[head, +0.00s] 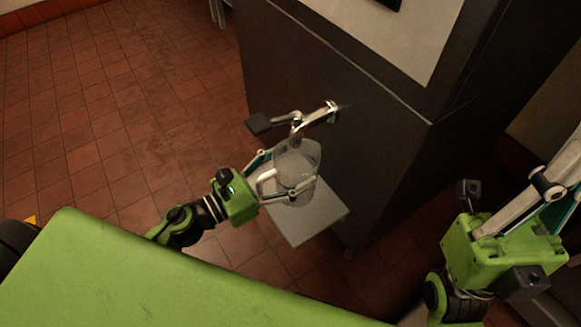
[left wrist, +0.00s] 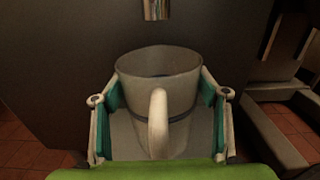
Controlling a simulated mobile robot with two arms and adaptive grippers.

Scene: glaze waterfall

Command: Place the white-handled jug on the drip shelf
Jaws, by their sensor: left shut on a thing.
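The clear jug with a white handle (head: 298,160) is upright under the metal tap (head: 318,116) in the head view. My left gripper (head: 285,176) is shut around the jug, one finger on each side. In the left wrist view the jug (left wrist: 180,85) sits between the green-padded fingers, its white handle facing the camera. The drip shelf (head: 325,213) is a light grey plate below the jug. I cannot tell whether the jug's base touches it. My right gripper (head: 545,190) is at the right edge, away from the jug; its fingertips are not clear.
The tap and shelf are on the side of a large dark cabinet (head: 370,150). A dark tap lever (head: 262,123) juts out to the left above the jug. Open red tiled floor (head: 100,110) lies to the left.

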